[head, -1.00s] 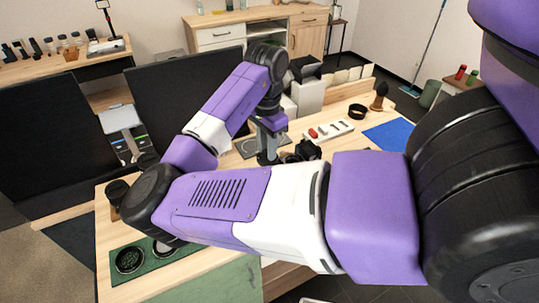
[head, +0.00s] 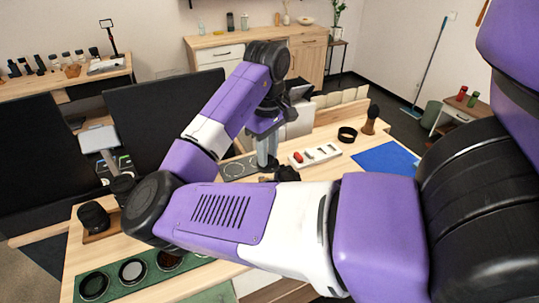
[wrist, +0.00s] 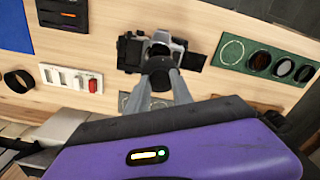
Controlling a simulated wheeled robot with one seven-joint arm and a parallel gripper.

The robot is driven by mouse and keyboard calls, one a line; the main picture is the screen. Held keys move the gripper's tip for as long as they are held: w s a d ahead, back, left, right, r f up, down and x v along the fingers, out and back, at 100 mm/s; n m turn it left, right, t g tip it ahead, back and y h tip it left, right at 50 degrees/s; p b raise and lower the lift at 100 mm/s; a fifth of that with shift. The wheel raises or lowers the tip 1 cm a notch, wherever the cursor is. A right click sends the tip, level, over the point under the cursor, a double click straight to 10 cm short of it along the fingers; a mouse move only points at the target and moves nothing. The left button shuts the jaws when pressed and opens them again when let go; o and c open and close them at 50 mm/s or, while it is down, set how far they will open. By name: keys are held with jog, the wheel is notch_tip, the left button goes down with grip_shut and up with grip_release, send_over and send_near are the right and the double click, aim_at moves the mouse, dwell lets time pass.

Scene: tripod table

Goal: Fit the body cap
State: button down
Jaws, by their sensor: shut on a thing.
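My gripper (wrist: 160,73) points down at the table, its grey fingers shut on a small dark thing that looks like the body cap, mostly hidden at the tips. A silver-and-black camera body (wrist: 178,44) lies just beyond the fingertips in the wrist view. The fingers and held cap overlap its near edge, and I cannot tell whether they touch. In the head view my gripper (head: 267,160) is above the table's middle, and the camera (head: 286,173) shows only as a dark shape partly behind my forearm.
A green mat (wrist: 240,71) with round filters is right of the camera in the wrist view. A white tray (wrist: 58,68) with a red piece, a black ring (wrist: 20,72) and a blue mat (wrist: 14,28) are left.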

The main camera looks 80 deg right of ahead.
aim_at(271, 172)
jog(key=n, duration=0.2)
jog(key=s+n, duration=0.1)
jog(key=n, duration=0.2)
jog(key=shift+r, duration=0.1)
jog(key=n, duration=0.3)
jog(key=shift+a, duration=0.15)
jog(key=shift+r+p, duration=0.15)
jog(key=shift+p, duration=0.45)
jog(key=shift+w+f+b, duration=0.1)
jog(key=shift+f+b, duration=0.8)
jog(key=shift+f, duration=2.55)
jog(key=shift+f+p, duration=0.15)
jog(key=shift+p, duration=0.85)
jog(key=shift+f, duration=0.65)
